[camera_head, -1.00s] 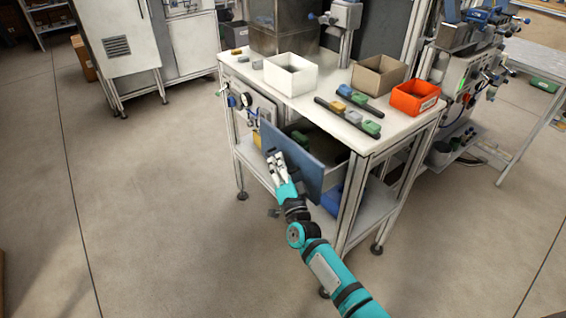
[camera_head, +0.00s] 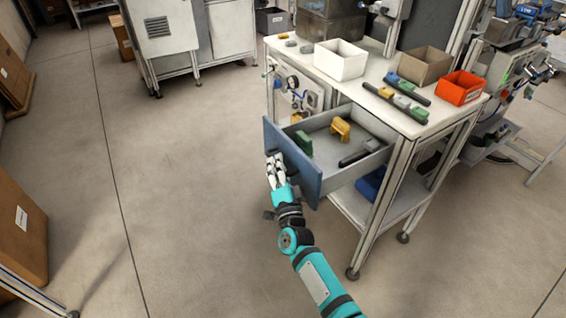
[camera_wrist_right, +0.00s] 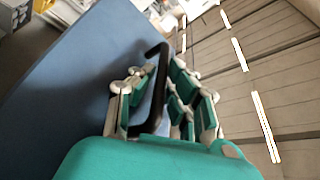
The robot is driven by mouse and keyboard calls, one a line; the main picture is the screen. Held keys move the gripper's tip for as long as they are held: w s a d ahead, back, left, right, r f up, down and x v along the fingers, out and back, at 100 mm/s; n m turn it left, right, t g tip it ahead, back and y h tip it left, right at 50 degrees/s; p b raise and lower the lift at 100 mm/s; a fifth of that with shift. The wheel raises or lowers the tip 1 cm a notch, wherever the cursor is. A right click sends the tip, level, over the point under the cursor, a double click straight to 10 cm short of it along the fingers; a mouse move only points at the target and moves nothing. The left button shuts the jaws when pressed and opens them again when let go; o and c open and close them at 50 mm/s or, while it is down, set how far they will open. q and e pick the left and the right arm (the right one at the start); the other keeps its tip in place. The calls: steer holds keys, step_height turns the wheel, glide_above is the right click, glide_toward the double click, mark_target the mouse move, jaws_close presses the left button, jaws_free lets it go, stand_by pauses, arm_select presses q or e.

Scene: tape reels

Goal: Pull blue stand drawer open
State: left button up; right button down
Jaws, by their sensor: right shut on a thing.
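The blue-fronted drawer (camera_head: 306,178) of the white stand is pulled well out. In the head view its grey inside shows, with a green block (camera_head: 304,143), a yellow piece (camera_head: 340,129) and a dark bar (camera_head: 360,153) in it. My right gripper (camera_head: 275,170) is at the outer face of the blue front. In the right wrist view the black handle (camera_wrist_right: 157,92) runs between the fingers of my right gripper (camera_wrist_right: 165,95), which are shut on it. The blue front (camera_wrist_right: 75,85) fills the left of that view. My left gripper is not in view.
The stand's white top (camera_head: 310,75) holds a white bin (camera_head: 340,62), a tan bin (camera_head: 420,68), a red bin (camera_head: 460,88) and racks of coloured blocks. Cardboard boxes (camera_head: 20,235) stand at the far left. The floor left of the drawer is clear.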

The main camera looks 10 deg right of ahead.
steer(key=c, duration=1.4)
jaws_free()
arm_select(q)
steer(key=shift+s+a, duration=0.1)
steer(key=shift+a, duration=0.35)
arm_select(e)
steer(key=v, duration=1.2)
